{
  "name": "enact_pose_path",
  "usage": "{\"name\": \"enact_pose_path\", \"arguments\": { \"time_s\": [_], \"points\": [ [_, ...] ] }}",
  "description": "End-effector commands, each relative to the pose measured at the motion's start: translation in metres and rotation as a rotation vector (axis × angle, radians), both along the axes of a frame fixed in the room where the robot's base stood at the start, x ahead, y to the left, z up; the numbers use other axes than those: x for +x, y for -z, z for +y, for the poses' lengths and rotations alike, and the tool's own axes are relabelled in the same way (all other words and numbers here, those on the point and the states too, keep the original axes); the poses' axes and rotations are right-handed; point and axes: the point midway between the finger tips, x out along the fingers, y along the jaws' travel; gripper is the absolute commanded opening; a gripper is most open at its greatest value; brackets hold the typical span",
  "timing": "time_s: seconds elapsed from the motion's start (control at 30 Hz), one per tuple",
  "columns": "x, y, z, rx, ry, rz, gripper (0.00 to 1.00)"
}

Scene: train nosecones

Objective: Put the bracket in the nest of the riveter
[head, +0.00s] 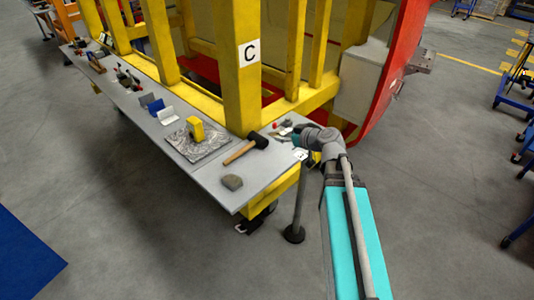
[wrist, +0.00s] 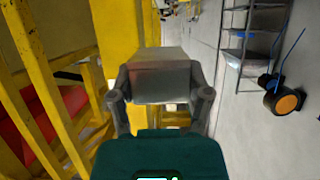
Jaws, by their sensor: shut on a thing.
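My gripper (wrist: 160,90) is shut on a grey metal bracket (wrist: 160,76), which shows as a plain plate with a lighter upper face between the two fingers. In the head view my gripper (head: 301,137) is above the right end of the long grey bench, and the bracket cannot be made out there. A slim post stand (head: 299,205) with a round black foot rises beside the bench end, below my gripper. Its top is mostly hidden by my wrist, so I cannot tell whether it is the riveter. No nest can be made out.
A yellow post (head: 238,60) marked C stands close behind.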

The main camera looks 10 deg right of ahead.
Motion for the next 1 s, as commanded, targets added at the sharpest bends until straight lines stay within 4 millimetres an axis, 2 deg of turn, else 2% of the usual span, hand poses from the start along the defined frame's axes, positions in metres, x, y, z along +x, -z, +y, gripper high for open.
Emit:
{"name": "enact_pose_path", "arguments": {
  "time_s": [0.4, 0.6, 0.77, 1.0],
  "points": [
    [0.029, 0.06, -0.022, -0.002, -0.002, 0.002, 0.08],
    [0.041, 0.083, -0.032, -0.002, -0.005, 0.003, 0.08],
    [0.046, 0.09, -0.036, -0.003, -0.006, 0.004, 0.08],
    [0.046, 0.09, -0.037, -0.003, -0.006, 0.004, 0.08]
  ]
}}
